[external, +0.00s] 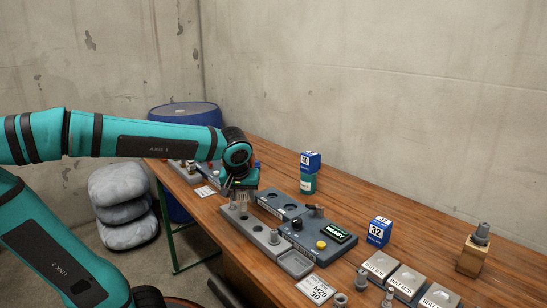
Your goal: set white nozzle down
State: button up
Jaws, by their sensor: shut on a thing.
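My gripper (241,194) points down over the grey holed rack (262,238) on the wooden bench. It is shut on a small pale piece, apparently the white nozzle (242,200), which shows only partly below the jaws. The nozzle's lower end is close to the rack, and I cannot tell whether it touches. My wrist hides the bench behind it.
Blue box 32 (379,231), grey bins (408,281) and a wooden block (472,256) stand farther right.

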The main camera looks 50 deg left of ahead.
aim_at(244, 209)
jog(key=shift+f, duration=2.25)
jog(key=shift+f, duration=0.1)
jog(key=o, duration=1)
jog(key=v, duration=1.2)
